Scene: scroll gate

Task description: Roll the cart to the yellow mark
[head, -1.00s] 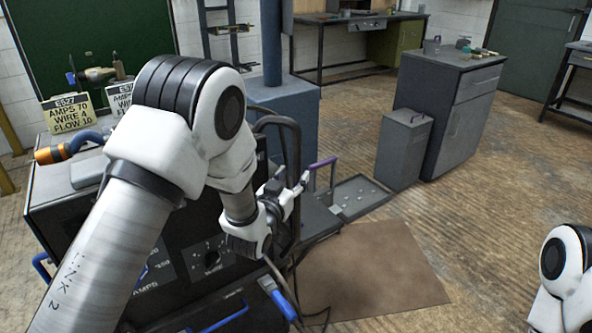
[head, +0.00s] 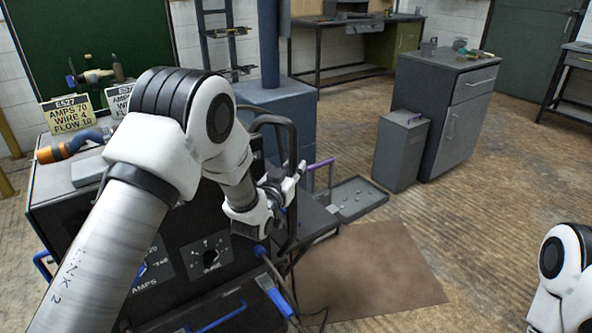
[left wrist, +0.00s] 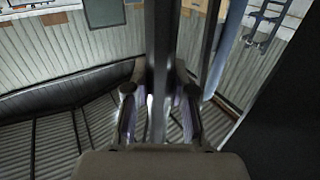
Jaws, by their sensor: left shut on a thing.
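The cart appears to be the black welding machine (head: 205,285) with dials on its front, at the left of the head view. A black tube handle (head: 296,150) rises at its right side. My left gripper (head: 292,188) is shut on this upright tube. In the left wrist view the fingers (left wrist: 158,105) lie on either side of the dark bar (left wrist: 160,40). My left arm hides much of the machine. The cart's wheels are hidden. I cannot make out a yellow floor mark. My right gripper is out of view; only part of my right arm shows at lower right.
A brown mat (head: 375,270) lies right of the machine. A grey bin (head: 401,152) and drawer cabinet (head: 455,125) stand further back. Open wooden floor (head: 500,200) lies to the right.

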